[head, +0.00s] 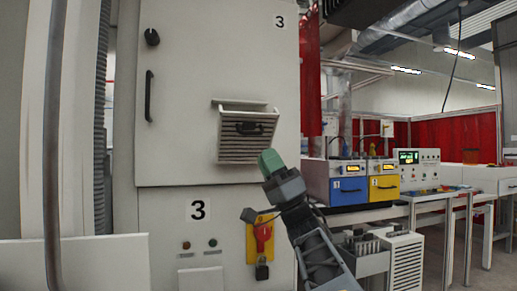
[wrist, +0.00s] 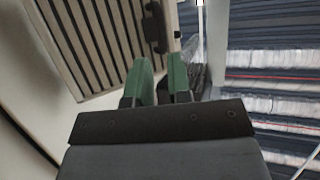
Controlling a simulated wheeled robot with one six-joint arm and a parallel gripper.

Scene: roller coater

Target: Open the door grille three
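The door grille three (head: 246,148) is a slatted pale panel on the upper door of the cabinet marked 3. It leans outward at its top, with a gap behind its upper edge. Its dark handle (head: 250,128) is near its top. My gripper (head: 268,157) has green fingers and is at the grille's lower right, apart from the handle. In the wrist view, the grille (wrist: 100,45) fills the upper left, with the handle (wrist: 154,28) beyond the fingertips. There my gripper (wrist: 160,70) shows a narrow gap between its fingers, with nothing seen held.
The cabinet door (head: 190,60) has a long black handle (head: 149,96) and a knob (head: 152,37) at left. A red switch on a yellow plate (head: 261,238) is below my gripper. Blue and yellow machines (head: 350,185) stand on a bench at right.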

